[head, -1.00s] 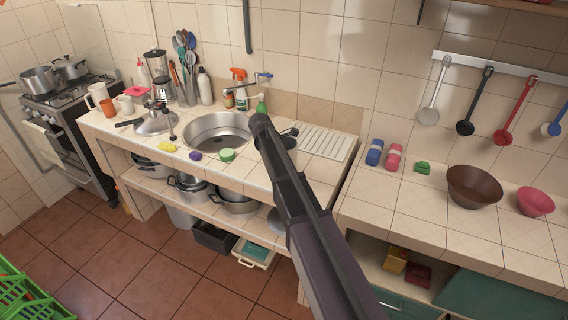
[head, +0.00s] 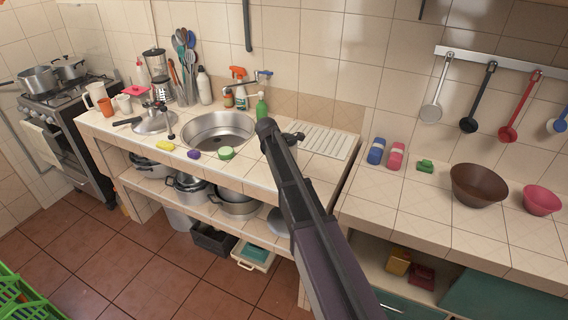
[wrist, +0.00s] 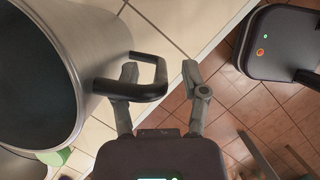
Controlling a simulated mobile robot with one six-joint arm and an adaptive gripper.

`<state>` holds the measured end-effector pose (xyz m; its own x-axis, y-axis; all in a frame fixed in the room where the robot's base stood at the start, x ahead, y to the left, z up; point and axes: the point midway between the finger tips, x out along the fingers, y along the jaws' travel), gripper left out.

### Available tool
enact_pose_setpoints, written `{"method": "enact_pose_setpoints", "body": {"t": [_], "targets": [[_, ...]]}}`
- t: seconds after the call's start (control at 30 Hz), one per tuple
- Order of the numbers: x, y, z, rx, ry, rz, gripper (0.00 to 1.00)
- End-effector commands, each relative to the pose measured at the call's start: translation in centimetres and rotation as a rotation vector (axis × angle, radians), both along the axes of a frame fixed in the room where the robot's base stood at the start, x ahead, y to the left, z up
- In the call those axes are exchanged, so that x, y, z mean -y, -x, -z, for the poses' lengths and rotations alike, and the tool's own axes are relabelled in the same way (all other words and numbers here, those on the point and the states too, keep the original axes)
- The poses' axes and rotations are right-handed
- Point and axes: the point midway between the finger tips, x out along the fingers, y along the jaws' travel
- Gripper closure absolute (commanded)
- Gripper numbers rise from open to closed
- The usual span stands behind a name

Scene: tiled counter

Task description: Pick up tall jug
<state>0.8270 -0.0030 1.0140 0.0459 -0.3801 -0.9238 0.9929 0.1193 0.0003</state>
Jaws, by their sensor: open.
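A tall metal jug (wrist: 105,35) with a dark, open inside fills the left of the wrist view. Its black handle (wrist: 148,92) sticks out to the right. My gripper (wrist: 160,73) is open, with one finger on each side of the handle's outer part. The left finger overlaps the handle in the picture; I cannot tell whether it touches. The right finger stands apart from it. In the head view my arm reaches over the counter to the right of the sink and hides most of what is there, so the jug cannot be made out clearly.
The sink (head: 218,131) lies left of my arm, with a green soap bottle (head: 261,106) behind it. A ribbed drainboard (head: 326,141) is to the right. Blue (head: 376,151) and pink (head: 397,155) items and a brown bowl (head: 479,185) stand farther right. The counter's front edge is close.

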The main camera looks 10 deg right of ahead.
Motion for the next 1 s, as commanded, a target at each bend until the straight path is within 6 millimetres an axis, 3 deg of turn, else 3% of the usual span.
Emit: {"method": "enact_pose_setpoints", "body": {"t": [0.7,0.73,0.9,1.0], "targets": [[0.19,-0.02,0.45,0.0,0.0,-0.001,0.43],[0.19,-0.02,0.45,0.0,0.0,-0.001,0.46],[0.18,-0.02,0.46,0.0,0.0,-0.001,0.97],[0.17,-0.03,0.46,0.0,0.0,-0.001,1.0]]}}
